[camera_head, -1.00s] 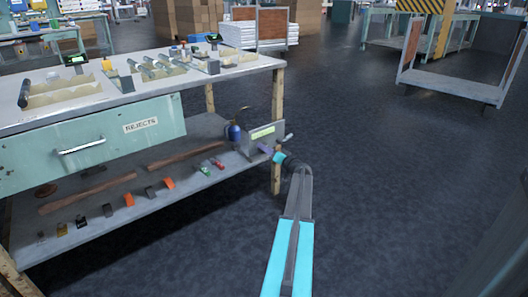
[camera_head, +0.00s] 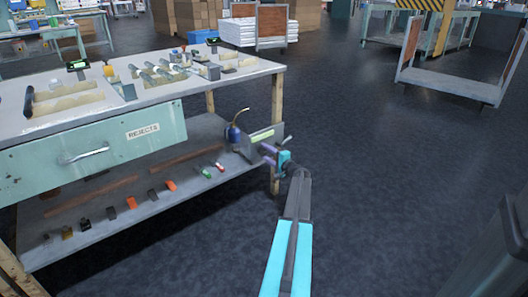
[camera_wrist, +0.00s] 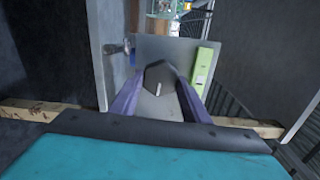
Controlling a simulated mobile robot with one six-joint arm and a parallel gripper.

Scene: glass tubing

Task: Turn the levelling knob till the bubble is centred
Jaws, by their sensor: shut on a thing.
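A grey plate (camera_wrist: 186,48) stands upright at the right end of the bench. It carries a dark faceted knob (camera_wrist: 160,72) with a short white mark. A yellow-green level vial (camera_wrist: 203,66) sits to the right of the knob in the wrist view. The vial also shows in the head view (camera_head: 262,136). The bubble is too small to make out surely, so I cannot tell whether it is centred. My gripper (camera_wrist: 159,88) has its purple fingers on either side of the knob and is shut on it. In the head view my gripper (camera_head: 268,154) reaches the plate from the right.
A small lever (camera_wrist: 128,46) sticks out left of the knob. A blue oil can (camera_head: 233,133) stands left of the plate on the lower shelf (camera_head: 120,222), with several small parts. The bench's wooden leg (camera_head: 277,120) is close to my gripper.

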